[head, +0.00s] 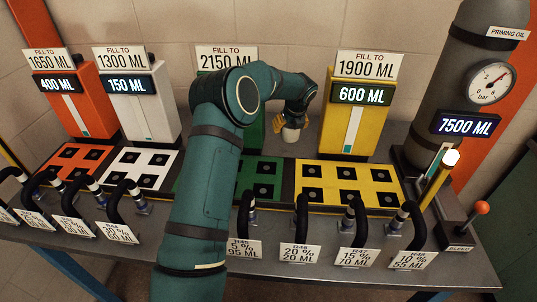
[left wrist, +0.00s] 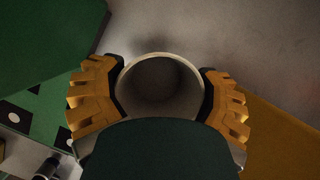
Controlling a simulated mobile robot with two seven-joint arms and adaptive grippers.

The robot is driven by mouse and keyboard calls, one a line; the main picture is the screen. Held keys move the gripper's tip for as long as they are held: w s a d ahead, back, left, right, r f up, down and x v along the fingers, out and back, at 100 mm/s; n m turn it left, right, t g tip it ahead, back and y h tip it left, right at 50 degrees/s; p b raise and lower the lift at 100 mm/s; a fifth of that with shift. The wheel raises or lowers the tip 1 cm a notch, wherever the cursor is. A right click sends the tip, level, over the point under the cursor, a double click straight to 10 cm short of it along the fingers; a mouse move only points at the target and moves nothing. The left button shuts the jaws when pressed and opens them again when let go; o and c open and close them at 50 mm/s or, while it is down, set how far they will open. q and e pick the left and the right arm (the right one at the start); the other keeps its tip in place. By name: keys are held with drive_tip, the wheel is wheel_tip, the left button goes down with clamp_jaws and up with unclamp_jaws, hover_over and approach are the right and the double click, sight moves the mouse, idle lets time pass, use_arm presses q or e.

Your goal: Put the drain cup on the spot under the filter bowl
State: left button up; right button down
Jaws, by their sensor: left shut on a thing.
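My left gripper (head: 292,122) is behind the work mats, between the green and yellow units. It is shut on the drain cup (head: 290,135), a small pale cup. In the left wrist view the round, open-topped cup (left wrist: 160,88) sits upright between the orange fingers, which touch it on both sides. Its inside looks dark and empty. I cannot pick out the filter bowl or the spot under it in either view. My right gripper is not in view.
Orange (head: 63,104), white (head: 140,105) and yellow (head: 355,118) units with displays stand along the back. Patterned mats, such as the yellow one (head: 348,172), lie before them. Several black hoses (head: 301,215) line the front edge. A grey oil tank (head: 455,80) stands at right.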

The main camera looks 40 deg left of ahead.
use_arm(q)
wheel_tip(320, 180, down, 8)
drive_tip(key=shift+r+b, duration=0.1)
drive_tip(key=shift+b, duration=0.35)
drive_tip(key=o, duration=1.1)
drive_tip(key=shift+r, duration=0.1)
